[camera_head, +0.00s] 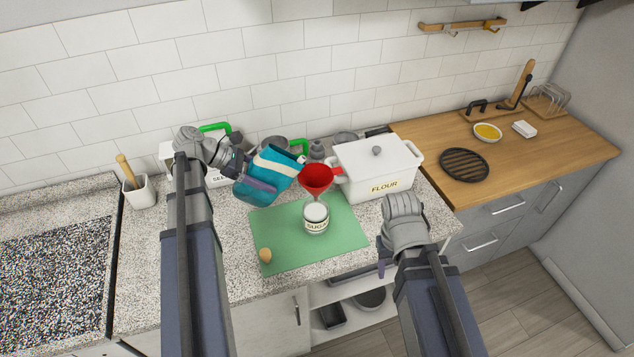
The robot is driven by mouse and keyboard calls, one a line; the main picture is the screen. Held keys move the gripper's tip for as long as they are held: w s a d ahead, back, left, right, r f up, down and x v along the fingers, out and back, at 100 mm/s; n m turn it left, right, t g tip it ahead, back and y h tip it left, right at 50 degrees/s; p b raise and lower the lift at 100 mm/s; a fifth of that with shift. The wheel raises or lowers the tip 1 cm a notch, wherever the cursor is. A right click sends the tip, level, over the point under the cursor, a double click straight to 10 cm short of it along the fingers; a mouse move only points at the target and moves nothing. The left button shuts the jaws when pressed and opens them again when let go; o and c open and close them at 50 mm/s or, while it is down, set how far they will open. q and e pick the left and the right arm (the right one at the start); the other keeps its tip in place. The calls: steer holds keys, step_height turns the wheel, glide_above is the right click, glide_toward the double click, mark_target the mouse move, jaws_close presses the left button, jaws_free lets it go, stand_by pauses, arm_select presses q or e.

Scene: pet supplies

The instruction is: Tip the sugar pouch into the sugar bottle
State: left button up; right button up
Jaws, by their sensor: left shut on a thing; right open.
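The sugar pouch (266,163) is teal with a cream band. My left gripper (262,187) is shut on it and holds it tilted above the counter, its upper right end close to the red funnel (316,177). The sugar bottle (316,222) is a small jar labelled SUGAR, upright on the green mat (280,240). The funnel is over the bottle's mouth; I cannot tell whether its spout sits inside. No pouring sugar can be made out. My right gripper (382,264) is open and empty, low at the mat's right side, its fingertips partly hidden by its arm.
A white FLOUR box (374,168) stands right behind the bottle. A small tan lump (265,255) lies on the mat's front left. A white utensil pot (140,192) stands at left. The wooden counter (550,160) holds a black trivet (464,164) and a yellow-filled bowl (487,132).

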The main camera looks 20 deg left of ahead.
mark_target(264, 167)
arm_select(q)
step_height(264, 167, up, 3)
steer(key=t+h+b, duration=0.2)
steer(key=h+b, duration=0.4)
steer(key=b, duration=0.2)
steer(key=shift+f, duration=0.15)
steer(key=shift+r+t+h+b, duration=0.35)
steer(key=shift+t+h+b, duration=0.05)
steer(key=shift+b, duration=0.25)
steer(key=shift+r, duration=0.3)
steer(key=shift+f, duration=0.1)
